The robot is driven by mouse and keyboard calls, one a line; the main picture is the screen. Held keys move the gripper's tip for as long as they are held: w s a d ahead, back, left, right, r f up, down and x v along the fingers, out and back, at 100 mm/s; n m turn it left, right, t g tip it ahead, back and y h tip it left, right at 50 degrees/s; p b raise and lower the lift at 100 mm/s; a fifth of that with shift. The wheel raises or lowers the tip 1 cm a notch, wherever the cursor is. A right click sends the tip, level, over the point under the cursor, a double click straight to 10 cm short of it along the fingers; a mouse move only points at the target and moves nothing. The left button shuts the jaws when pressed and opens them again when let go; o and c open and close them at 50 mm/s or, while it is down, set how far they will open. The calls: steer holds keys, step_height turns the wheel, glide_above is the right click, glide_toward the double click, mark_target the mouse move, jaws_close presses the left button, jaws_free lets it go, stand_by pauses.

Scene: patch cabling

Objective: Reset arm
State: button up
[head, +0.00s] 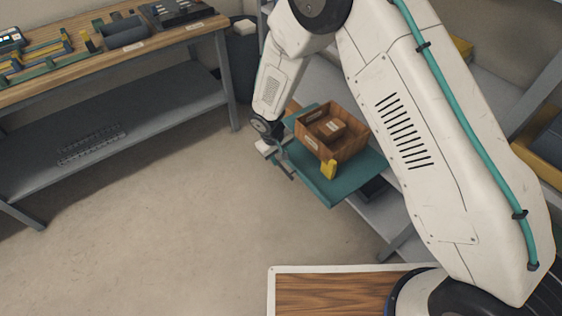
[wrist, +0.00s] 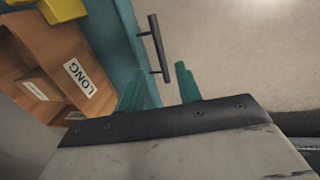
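My gripper (wrist: 158,80) shows two teal fingers standing apart in the wrist view, with nothing held between them. In the head view, my gripper (head: 281,158) is at the left front of a teal drawer or tray (head: 335,194). A dark bar handle (wrist: 154,48) on the teal front (wrist: 136,42) lies beyond the fingertips, apparently apart from them. My arm reaches out bent, from the right of the head view.
A wooden divided box (head: 345,148) sits on the teal surface, with a yellow piece (head: 329,170) at its front. A "LONG" label (wrist: 81,77) shows on the wood. A workbench (head: 80,66) with tools and parts stands at left. The floor between is clear.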

steer(key=shift+s+a+r, duration=0.1)
steer(key=shift+r, duration=0.6)
steer(key=s+d+r+m+g, duration=0.1)
steer(key=s+d+r, duration=0.45)
steer(key=r, duration=0.35)
steer(key=s+d+r+m+g, duration=0.1)
steer(key=s+d+r+g, duration=0.1)
steer(key=s+d+r, duration=0.5)
steer(key=s+d+r+m+g, duration=0.1)
steer(key=s+d+r, duration=0.3)
steer(key=r, duration=0.6)
steer(key=s+d+r+m+t+y, duration=0.1)
steer(key=s+d+r+m+t, duration=0.1)
steer(key=s+d+r, duration=0.3)
steer(key=s+d+r+m+t, duration=0.2)
steer(key=s+d+r, duration=0.4)
steer(key=s+r, duration=0.4)
steer(key=shift+s+y, duration=0.35)
steer(key=shift+y, duration=0.05)
